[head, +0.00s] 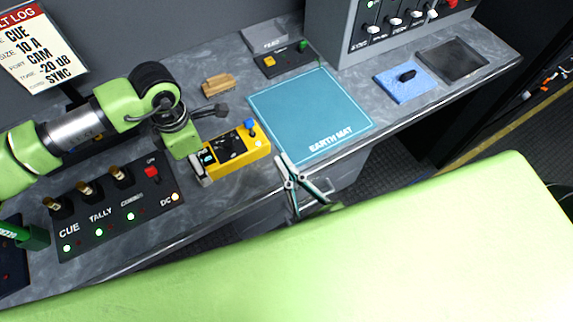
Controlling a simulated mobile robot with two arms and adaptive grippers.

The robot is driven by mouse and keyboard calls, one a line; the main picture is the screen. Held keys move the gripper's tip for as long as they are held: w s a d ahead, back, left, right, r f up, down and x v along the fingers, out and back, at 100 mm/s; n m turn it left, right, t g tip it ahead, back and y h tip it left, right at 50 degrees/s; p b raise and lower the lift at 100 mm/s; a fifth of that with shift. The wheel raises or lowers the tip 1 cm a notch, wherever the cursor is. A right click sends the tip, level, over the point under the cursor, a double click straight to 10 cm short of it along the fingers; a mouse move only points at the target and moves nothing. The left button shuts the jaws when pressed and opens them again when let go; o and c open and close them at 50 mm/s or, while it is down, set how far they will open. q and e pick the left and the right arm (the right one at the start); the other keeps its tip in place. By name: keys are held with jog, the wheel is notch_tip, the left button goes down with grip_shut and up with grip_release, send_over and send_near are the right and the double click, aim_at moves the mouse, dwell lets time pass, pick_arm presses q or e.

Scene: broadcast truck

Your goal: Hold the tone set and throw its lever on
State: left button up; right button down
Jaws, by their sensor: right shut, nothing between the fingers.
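The tone set is a yellow box (257,147) with a dark top panel, lying on the grey bench. A blue-tipped lever (250,125) stands at its far right end. My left gripper (207,143) is at the box's left end and hides part of it. One of its fingers shows at the box's near left corner, another dark part reaches behind. Whether it grips the box I cannot tell. My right gripper (283,160) is shut and empty, just right of the box's right end, at the bench's front edge.
A teal earth mat (312,114) lies right of the set. A CUE/TALLY panel (117,208) is at left. A wooden-coloured block (216,85) and a small black box (286,58) lie behind. A blue pad (405,84) is farther right. My large green arm link covers the foreground.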

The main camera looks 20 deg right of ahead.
dwell(0.4)
pick_arm(q)
jog(key=o, duration=1.4)
jog(key=shift+r, duration=0.1)
